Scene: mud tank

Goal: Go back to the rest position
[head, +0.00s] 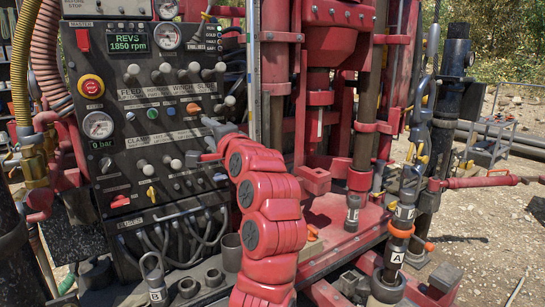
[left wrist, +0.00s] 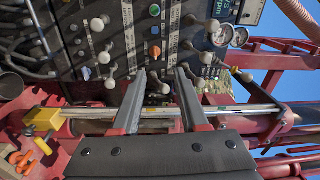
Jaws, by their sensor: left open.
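My left gripper (head: 199,139) is in front of the dark control panel (head: 120,115), toward its right side. My red left arm reaches up to it from the bottom middle of the head view. In the left wrist view the two fingers of the left gripper (left wrist: 159,80) stand apart and point at the panel. A pale lever knob (left wrist: 163,88) shows in the gap between them. I cannot tell whether a finger touches it. Nothing is gripped. My right gripper is in neither view.
Several levers surround the gripper, and an orange knob (head: 192,108) sits just above it. A red emergency button (head: 91,87) is at upper left. The red drill mast (head: 330,90) stands close to the right. Cables (head: 180,240) hang below the panel. Shackles and couplings crowd the lower front.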

